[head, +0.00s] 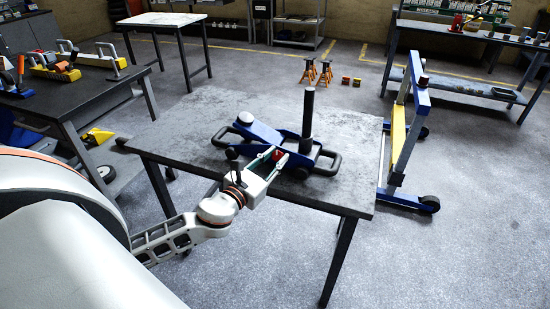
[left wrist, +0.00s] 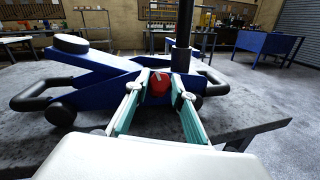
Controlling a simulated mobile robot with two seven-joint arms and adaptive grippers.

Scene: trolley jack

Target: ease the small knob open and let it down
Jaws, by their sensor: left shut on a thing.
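The blue trolley jack (head: 262,131) stands on the dark grey table (head: 190,120), with black side handles and an upright black post (head: 308,112). Its round black saddle shows at the left in the left wrist view (left wrist: 71,43). The small red knob (left wrist: 159,84) sits on the jack's near side, close to the base of the post. My left gripper (head: 276,155) reaches in from the front, and its green-lined fingers are shut on the red knob; the fingertips lie on either side of it in the left wrist view (left wrist: 160,80). My right gripper is not in view.
A blue and yellow wheeled frame (head: 405,125) stands right of the table. Orange stands (head: 317,71) are on the floor behind. A dark bench (head: 70,85) with tools is at the left. The table top is bare around the jack.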

